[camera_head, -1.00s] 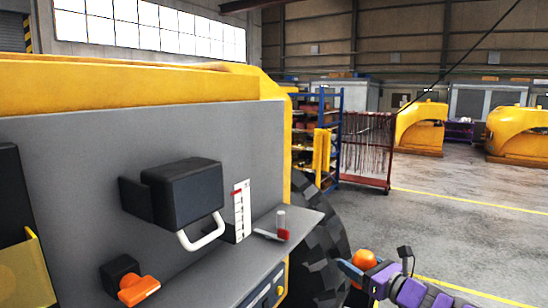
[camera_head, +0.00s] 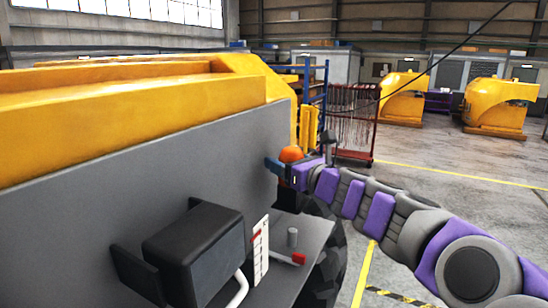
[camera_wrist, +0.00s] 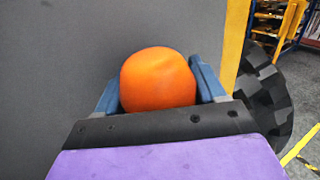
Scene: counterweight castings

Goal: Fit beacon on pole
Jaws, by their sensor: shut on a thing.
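The beacon (camera_head: 291,154) is a rounded orange thing, held beside the right end of the grey panel. It also shows large in the wrist view (camera_wrist: 158,80). My gripper (camera_head: 281,163) is shut on it, with blue fingers at its left and right sides in the wrist view. The beacon's lower part is hidden by my gripper. I cannot tell whether this peg is the pole.
A black box (camera_head: 195,255) with a white handle sticks out of the panel (camera_head: 180,170). A white scale plate (camera_head: 260,250) and a red-ended lever (camera_head: 299,259) are near the peg. A large black tyre (camera_head: 332,265) is beyond the ledge. Open floor lies right.

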